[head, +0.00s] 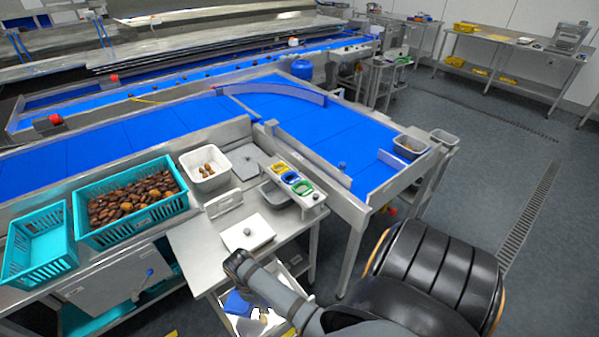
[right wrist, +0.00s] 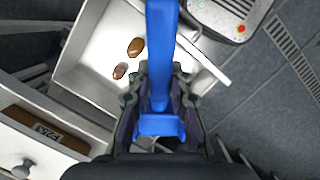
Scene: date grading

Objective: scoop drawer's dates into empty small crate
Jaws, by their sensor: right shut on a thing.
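My right gripper (right wrist: 160,108) is shut on a blue scoop (right wrist: 162,45), which stands over the open drawer in the right wrist view. In the head view the blue scoop (head: 238,303) shows beside my right arm, low in the picture. The pale metal drawer (right wrist: 82,82) holds two brown dates (right wrist: 136,47), (right wrist: 120,71) on its floor, left of the scoop. The scoop's far end is cut off, so its load cannot be told. The empty small teal crate (head: 45,270) stands at the far left of the head view. My left gripper is not in view.
A larger teal crate (head: 140,232) full of dates stands right of the small one. A white tub (head: 205,183) holds a few dates. A white lid-like plate with a knob (head: 262,236) lies on the metal table. Blue conveyors (head: 290,110) run behind.

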